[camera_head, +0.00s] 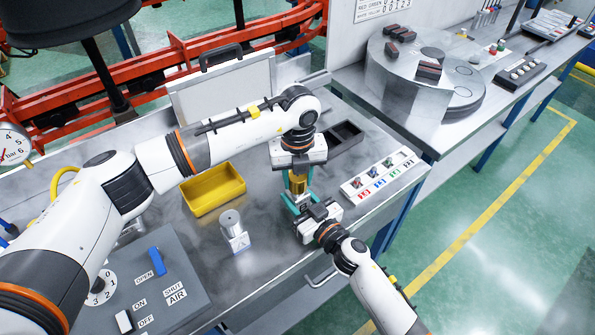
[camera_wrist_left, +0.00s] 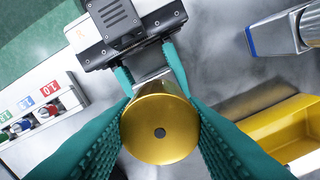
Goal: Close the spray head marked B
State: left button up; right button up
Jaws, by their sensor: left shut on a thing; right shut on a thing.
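A gold cylinder (camera_head: 297,184) with a dark centre hole is held above the table between both grippers; its round end faces the left wrist camera (camera_wrist_left: 160,132). My left gripper (camera_head: 296,178) is shut around it, with teal fingers on both sides. My right gripper (camera_head: 302,205) comes in from the lower right, its fingers shut on a silver part (camera_wrist_left: 152,78) just beyond the gold end. No letter B is readable on the held piece. A silver cylinder (camera_head: 230,222) on a small stand marked A (camera_head: 239,243) stands to the left.
A yellow bin (camera_head: 213,207) is left of the grippers. A white tray (camera_head: 352,188) with small coloured-label parts is to the right, a dark tray (camera_head: 340,137) behind. A grey switch panel (camera_head: 190,300) is front left. The table's front edge lies near the right gripper.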

pick_arm(q)
jog(key=shift+f, duration=0.6)
dwell(0.6)
